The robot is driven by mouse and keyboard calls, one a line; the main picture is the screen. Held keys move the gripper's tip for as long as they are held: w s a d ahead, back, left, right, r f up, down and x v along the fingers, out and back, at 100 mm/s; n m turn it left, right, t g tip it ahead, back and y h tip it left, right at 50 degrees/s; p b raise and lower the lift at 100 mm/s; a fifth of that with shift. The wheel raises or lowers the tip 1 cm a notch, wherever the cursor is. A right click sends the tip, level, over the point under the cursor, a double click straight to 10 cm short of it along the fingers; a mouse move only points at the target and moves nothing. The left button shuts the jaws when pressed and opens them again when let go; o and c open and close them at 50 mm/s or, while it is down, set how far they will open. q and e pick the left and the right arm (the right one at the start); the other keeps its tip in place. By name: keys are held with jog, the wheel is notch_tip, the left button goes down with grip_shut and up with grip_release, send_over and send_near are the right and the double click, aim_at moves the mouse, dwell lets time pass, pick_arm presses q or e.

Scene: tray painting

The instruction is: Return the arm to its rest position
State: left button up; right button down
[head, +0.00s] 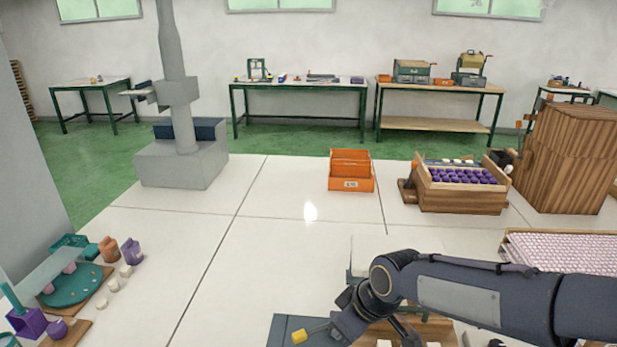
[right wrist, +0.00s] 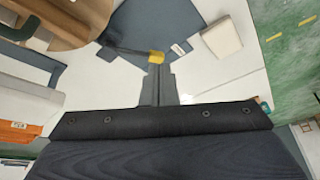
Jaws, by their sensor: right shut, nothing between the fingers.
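My right arm (head: 460,285) reaches in from the right in the head view, bent at a dark joint, with its gripper (head: 322,331) low in the picture. In the right wrist view the gripper (right wrist: 156,78) has its fingers together, with nothing held between them. A small yellow piece (head: 299,336) shows at the fingertips, also in the right wrist view (right wrist: 156,57); I cannot tell whether it is part of the fingers or lies beyond them. A dark blue-grey mat (head: 283,327) lies below. My left gripper is not in view.
An orange bin (head: 351,184) and a wooden crate of purple pieces (head: 462,200) stand farther back. A tray of pink pieces (head: 515,240) is at right. A teal round plate (head: 72,300) is at lower left. The white surface between is mostly clear.

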jog(key=s+d+r+m+t, duration=0.1)
jog(key=s+d+r+m, duration=0.45)
jog(key=s+d, duration=0.45)
jog(key=s+d+f+m+t, duration=0.2)
jog(key=s+d+m, duration=0.2)
jog(key=s, duration=0.5)
jog(key=shift+s+m, duration=0.15)
jog(key=shift+m, duration=0.8)
jog(key=shift+d, duration=0.1)
